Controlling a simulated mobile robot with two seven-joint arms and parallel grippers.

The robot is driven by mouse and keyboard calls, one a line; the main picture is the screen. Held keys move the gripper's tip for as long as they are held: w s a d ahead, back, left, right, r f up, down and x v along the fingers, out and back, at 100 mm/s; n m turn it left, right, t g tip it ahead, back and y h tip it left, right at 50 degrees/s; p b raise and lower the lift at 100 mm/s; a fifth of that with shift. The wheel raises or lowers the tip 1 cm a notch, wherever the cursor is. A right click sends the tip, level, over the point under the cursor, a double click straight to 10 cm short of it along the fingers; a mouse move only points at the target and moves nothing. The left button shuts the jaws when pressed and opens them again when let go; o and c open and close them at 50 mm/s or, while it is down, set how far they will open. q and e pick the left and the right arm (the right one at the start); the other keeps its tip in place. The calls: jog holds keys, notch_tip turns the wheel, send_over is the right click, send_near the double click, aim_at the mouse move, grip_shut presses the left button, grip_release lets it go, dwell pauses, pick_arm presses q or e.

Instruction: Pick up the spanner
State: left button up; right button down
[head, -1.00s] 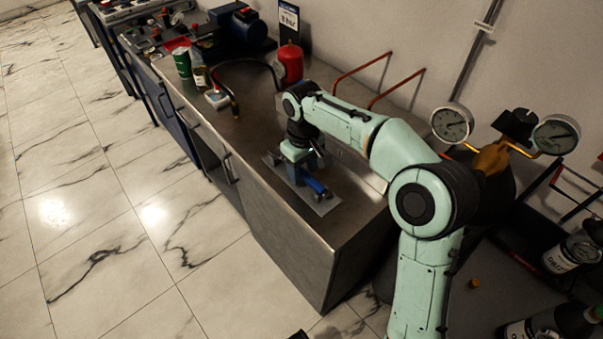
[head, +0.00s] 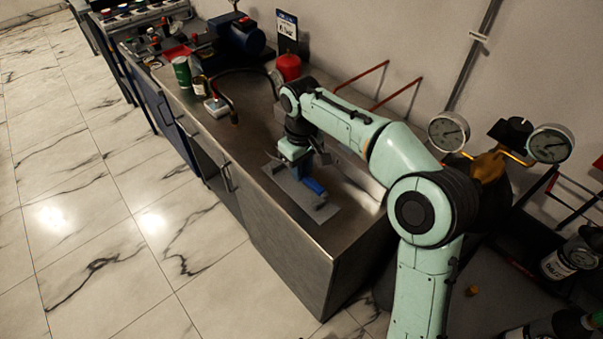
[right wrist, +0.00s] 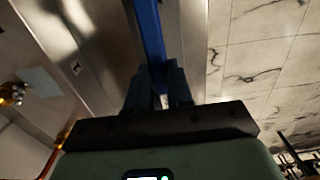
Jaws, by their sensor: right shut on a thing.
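The spanner (head: 314,187) is a blue bar over a thin grey plate (head: 327,209) on the metal bench top. My right gripper (head: 302,172) reaches down over the plate and is shut on the spanner. In the right wrist view the blue spanner (right wrist: 150,35) runs up and away from between the dark fingers of my right gripper (right wrist: 158,85). The gripper hides part of the spanner in the head view. I cannot tell whether the spanner still touches the plate. My left gripper is not in view.
A red cylinder (head: 287,68), a green cup (head: 181,72) and a black hose (head: 238,72) stand farther back on the bench. Red rods (head: 362,75) stick out near the wall. Two gauges (head: 449,132) are at the right. The tiled floor at the left is clear.

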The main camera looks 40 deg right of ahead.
notch_tip(320, 180, up, 17)
jog(key=p, duration=0.5)
jog(key=shift+f, duration=0.15)
